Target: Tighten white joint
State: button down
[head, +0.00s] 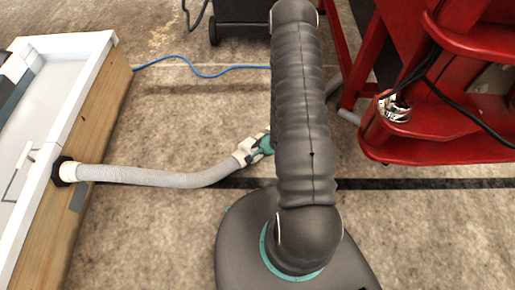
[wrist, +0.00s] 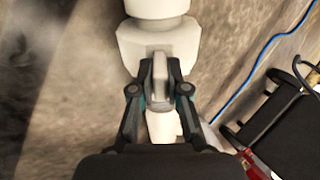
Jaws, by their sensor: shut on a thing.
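The white joint (head: 245,152) is at the right end of a grey ribbed hose (head: 160,179), low over the floor, just left of my arm. In the wrist view the white joint (wrist: 158,42) fills the upper middle, with a raised pale grey tab (wrist: 160,68) standing out from it. My gripper (wrist: 160,86) has its two dark fingers closed on either side of this tab. White pipe continues below, between the fingers. In the head view my arm hides most of the gripper and whatever lies right of the joint. I cannot tell how tight the joint is.
A red cart (head: 435,125) with black cables stands at right. A blue cable (head: 205,72) crosses the floor behind, near a black wheeled unit (head: 240,18).

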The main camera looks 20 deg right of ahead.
jog(key=shift+s+a+f, duration=0.1)
jog(key=shift+s, duration=0.1)
jog(key=c, duration=1.3)
grip_release()
jog(key=shift+o, duration=0.7)
jog(key=v, duration=1.2)
